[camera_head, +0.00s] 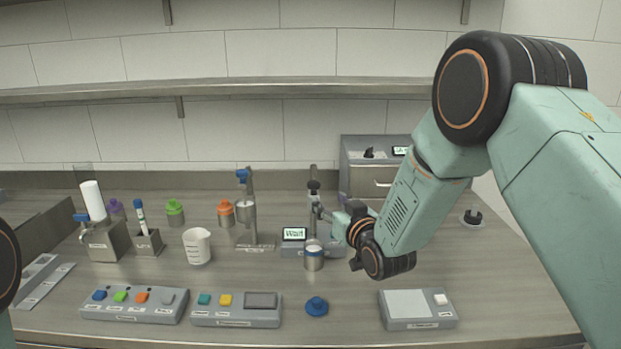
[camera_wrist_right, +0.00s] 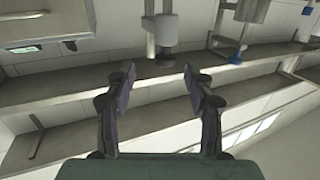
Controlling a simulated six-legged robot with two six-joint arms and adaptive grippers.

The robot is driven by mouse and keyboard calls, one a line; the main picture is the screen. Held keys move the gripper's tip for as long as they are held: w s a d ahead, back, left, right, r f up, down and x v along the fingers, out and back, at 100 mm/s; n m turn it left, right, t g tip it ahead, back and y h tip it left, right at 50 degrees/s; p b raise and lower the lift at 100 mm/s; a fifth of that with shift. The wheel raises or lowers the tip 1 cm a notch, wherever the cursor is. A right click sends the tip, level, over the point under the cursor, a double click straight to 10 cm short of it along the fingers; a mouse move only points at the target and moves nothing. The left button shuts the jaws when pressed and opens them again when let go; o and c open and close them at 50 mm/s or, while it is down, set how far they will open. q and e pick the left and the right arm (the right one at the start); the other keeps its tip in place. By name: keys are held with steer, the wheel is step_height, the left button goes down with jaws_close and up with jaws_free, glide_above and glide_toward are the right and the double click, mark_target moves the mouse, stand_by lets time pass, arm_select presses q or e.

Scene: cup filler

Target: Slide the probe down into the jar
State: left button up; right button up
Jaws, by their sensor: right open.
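The probe stand (camera_head: 313,180) is a thin upright post with a dark and grey sliding head (camera_head: 314,187). That head also shows, upside down, in the right wrist view (camera_wrist_right: 160,30). My right gripper (camera_head: 331,216) is just right of the post, above the jar. In the wrist view its two fingers are apart and empty, with the grey head just beyond the tips (camera_wrist_right: 159,72). The probe's lower end is hard to make out. My left gripper is out of view.
A small display reading "Wait" (camera_head: 293,234) is left of the jar. Another stand with a blue knob (camera_head: 243,175) and a white beaker (camera_head: 197,247) are further left. Button panels (camera_head: 235,318), a blue knob (camera_head: 317,306) and a scale (camera_head: 408,304) line the front.

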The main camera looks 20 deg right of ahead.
mark_target(314, 183)
steer(key=shift+w+a+r, duration=0.1)
steer(key=shift+w+r, duration=0.45)
steer(key=shift+w, duration=0.2)
steer(key=w, duration=0.4)
steer(key=w+a, duration=0.1)
steer(key=w, duration=0.1)
steer(key=shift+w+a+r, duration=0.1)
steer(key=shift+w+a, duration=0.1)
steer(key=shift+w, duration=0.05)
steer(key=shift+w+a+r, duration=0.1)
steer(key=shift+a+r, duration=0.1)
steer(key=shift+a, duration=0.1)
steer(key=shift+d, duration=0.2)
steer(key=shift+w+d+f, duration=0.15)
steer(key=shift+c, duration=0.5)
steer(key=shift+a, duration=0.25)
steer(key=c, duration=0.4)
steer(key=shift+d, duration=0.2)
steer(key=c, duration=0.5)
steer(key=shift+a, duration=0.1)
jaws_close()
